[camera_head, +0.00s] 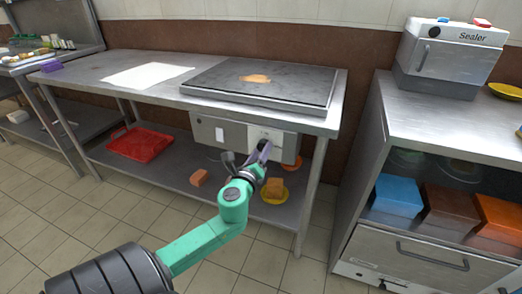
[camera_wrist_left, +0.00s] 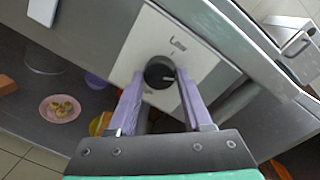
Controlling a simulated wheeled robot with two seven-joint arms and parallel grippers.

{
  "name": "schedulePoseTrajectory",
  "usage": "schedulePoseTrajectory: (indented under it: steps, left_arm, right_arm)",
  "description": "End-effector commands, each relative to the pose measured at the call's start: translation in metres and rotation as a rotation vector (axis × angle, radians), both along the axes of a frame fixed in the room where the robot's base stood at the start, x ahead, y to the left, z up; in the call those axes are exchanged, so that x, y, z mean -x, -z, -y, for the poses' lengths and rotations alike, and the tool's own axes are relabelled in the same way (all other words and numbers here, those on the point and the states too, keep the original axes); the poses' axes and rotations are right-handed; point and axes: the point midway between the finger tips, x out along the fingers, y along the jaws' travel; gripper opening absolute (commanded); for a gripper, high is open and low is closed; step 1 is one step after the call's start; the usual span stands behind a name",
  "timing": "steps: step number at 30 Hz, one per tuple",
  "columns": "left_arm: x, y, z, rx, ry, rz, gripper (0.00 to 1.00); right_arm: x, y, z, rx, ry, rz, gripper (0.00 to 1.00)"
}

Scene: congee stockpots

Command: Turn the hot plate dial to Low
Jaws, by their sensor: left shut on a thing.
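The hot plate (camera_head: 300,90) is a flat dark slab on the steel table, with a control box (camera_head: 222,132) below its front edge. A white panel (camera_wrist_left: 205,60) on that box carries the round black dial (camera_wrist_left: 157,72), seen in the left wrist view, with a white mark pointing right. Small lettering sits above the dial and fainter lettering below it; I cannot read either surely. My left gripper (camera_head: 265,147) has its purple fingers on either side of the dial, shut on it, also in the left wrist view (camera_wrist_left: 160,74). My right gripper is out of view.
A red tray (camera_head: 140,145), orange blocks and a yellow plate (camera_head: 276,198) are on the lower shelf. A second counter (camera_head: 400,110) with a sealer (camera_head: 450,55) stands right.

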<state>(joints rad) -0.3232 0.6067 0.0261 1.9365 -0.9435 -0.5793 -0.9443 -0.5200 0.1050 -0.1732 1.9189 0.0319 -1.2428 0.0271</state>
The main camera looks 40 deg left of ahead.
Motion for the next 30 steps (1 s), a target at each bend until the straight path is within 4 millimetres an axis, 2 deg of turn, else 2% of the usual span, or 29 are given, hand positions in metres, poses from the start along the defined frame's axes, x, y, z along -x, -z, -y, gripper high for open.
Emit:
schedulePoseTrajectory:
  steps: [16, 30]
  left_arm:
    - [0.0, -0.002, -0.001, 0.495, -0.004, 0.172, 0.0]
    - [0.001, -0.002, -0.002, 0.881, -0.004, 0.307, 0.0]
  right_arm:
    - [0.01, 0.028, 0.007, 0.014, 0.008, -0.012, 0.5]
    - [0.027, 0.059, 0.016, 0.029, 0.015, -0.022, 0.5]
